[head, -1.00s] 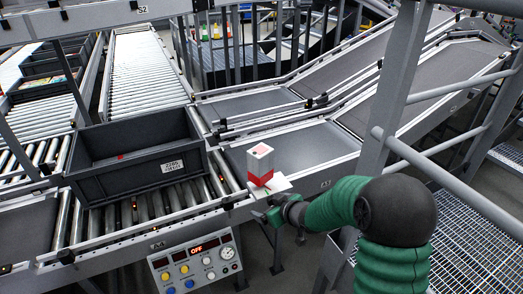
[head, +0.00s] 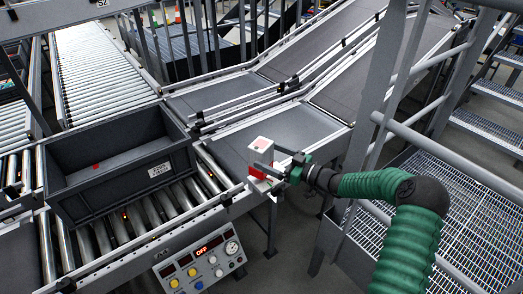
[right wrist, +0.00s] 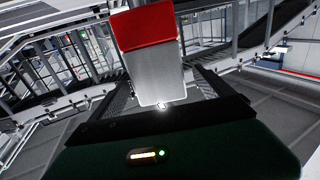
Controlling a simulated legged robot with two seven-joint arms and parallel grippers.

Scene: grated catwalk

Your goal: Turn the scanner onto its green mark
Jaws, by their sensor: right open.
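The scanner (head: 261,150), a white box with a red lower band, stands upright at the conveyor's near edge. My right gripper (head: 272,165) is open at its right and near side. One finger crosses in front of the box in the head view. In the right wrist view the scanner (right wrist: 150,65) shows red at the top and white below, between the two spread fingers. I cannot tell whether the fingers touch it. The green mark cannot be made out. My left gripper is in neither view.
A dark grey tote (head: 115,165) stands on the rollers to the left. A control panel (head: 200,262) reading OFF hangs from the conveyor's front.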

